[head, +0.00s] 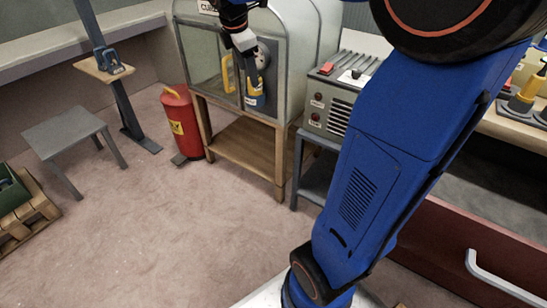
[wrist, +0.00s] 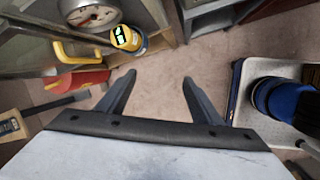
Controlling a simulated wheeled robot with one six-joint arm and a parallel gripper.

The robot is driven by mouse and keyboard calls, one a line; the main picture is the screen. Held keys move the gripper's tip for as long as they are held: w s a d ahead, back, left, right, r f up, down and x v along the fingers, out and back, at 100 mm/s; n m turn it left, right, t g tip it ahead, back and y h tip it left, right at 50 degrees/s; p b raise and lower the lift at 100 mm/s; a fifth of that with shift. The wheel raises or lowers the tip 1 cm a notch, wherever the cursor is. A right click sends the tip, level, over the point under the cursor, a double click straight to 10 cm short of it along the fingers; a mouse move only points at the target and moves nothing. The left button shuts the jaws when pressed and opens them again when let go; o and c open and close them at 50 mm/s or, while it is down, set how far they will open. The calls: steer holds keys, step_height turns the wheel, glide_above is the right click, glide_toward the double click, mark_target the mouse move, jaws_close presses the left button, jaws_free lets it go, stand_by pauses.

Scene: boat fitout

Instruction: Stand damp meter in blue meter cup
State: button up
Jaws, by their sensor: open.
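The damp meter (wrist: 122,37) is yellow with a small dark display and shows at the upper left of the wrist view. In the head view the yellow meter (head: 258,85) is at the front of the cabinet. Its lower part appears to sit inside the blue meter cup (wrist: 139,48), which has a pale label; the cup's rim is hard to make out. My gripper (wrist: 158,80) is open and empty, with bare floor showing between its fingers. It is apart from the meter. In the head view my gripper (head: 250,68) is in front of the cabinet, near the meter.
The cabinet (head: 210,58) has a round gauge (wrist: 92,14) and a yellow handle (head: 227,72) close to my gripper. A red cylinder (head: 182,122) stands left of it, a grey machine (head: 335,100) right of it. Open floor (head: 150,225) lies in front.

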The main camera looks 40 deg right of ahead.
steer(key=s+a+f+m+y, duration=0.1)
steer(key=s+a+f+m, duration=0.2)
steer(key=s, duration=0.6)
steer(key=s+a+f+m+t+y, duration=0.1)
steer(key=s+a+f+m, duration=0.2)
steer(key=s+m, duration=0.5)
steer(key=s+a+f+m+t+y, duration=0.1)
steer(key=s+a+f+m, duration=0.2)
steer(key=s, duration=0.8)
steer(key=shift+a+f+m, duration=0.4)
steer(key=shift+f+m, duration=0.3)
steer(key=shift+m, duration=0.5)
